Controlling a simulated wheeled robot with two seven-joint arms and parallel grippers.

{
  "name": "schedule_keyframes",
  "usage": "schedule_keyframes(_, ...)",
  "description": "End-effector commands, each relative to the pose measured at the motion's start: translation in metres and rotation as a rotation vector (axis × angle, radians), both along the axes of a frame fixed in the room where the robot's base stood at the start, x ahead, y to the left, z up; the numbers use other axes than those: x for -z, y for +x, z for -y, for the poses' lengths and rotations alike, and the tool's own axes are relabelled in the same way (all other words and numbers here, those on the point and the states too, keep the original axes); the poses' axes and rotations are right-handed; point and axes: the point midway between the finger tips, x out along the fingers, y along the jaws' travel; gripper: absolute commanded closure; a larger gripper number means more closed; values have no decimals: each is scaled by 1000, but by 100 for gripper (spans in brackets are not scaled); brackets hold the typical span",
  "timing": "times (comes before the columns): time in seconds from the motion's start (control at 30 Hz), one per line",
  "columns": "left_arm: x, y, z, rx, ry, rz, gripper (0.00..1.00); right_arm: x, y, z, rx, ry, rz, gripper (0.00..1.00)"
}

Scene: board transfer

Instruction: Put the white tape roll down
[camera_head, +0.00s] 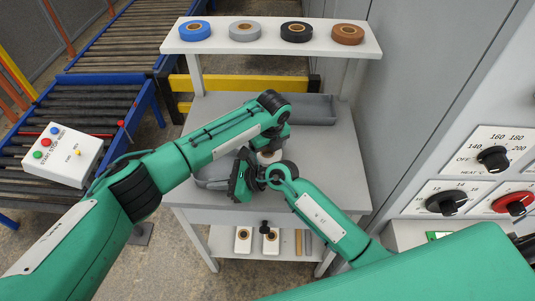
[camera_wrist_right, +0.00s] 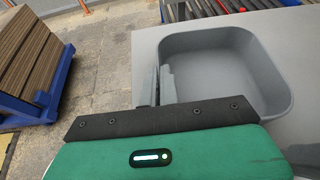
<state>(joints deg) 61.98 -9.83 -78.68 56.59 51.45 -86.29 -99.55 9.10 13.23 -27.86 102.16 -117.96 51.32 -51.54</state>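A pale round thing, which looks like the white tape roll (camera_head: 268,157), shows at the middle of the grey table, right under my left gripper (camera_head: 272,148). The arms partly cover it. The fingers of my left gripper are hidden, so I cannot tell if they hold the roll or are apart from it. My right gripper (camera_head: 238,178) is at the left part of the table, beside a grey tray (camera_head: 212,184). In the right wrist view its fingers (camera_wrist_right: 160,86) are together with nothing between them, at the rim of the empty tray (camera_wrist_right: 272,88).
A shelf (camera_head: 271,46) above the table's back holds blue, grey, black and brown tape rolls. A second grey tray (camera_head: 312,109) lies at the table's back right. A button box (camera_head: 63,154) and roller conveyors stand left. A control panel (camera_head: 490,150) is at the right.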

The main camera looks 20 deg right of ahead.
Motion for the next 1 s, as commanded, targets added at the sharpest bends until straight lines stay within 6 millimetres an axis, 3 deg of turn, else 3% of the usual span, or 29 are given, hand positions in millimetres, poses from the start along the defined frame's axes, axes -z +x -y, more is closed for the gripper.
schedule_keyframes(0.03, 0, 0, 0, 0, 0, 0, 33, 0, 0, 0, 0, 0, 0, 100)
schedule_keyframes(0.1, 0, 0, 0, 0, 0, 0, 45, 0, 0, 0, 0, 0, 0, 100)
schedule_keyframes(0.17, 0, 0, 0, 0, 0, 0, 49, 0, 0, 0, 0, 0, 0, 100)
schedule_keyframes(0.43, -9, 0, 0, 0, -2, 2, 49, 0, 0, 0, 0, 0, 0, 100)
schedule_keyframes(0.8, -79, 1, 0, 0, -2, 3, 49, 0, 0, 0, 0, 0, 0, 100)
schedule_keyframes(1.0, -99, 1, -3, -50, -1, 1, 49, 0, 0, 0, 0, 0, 0, 100)
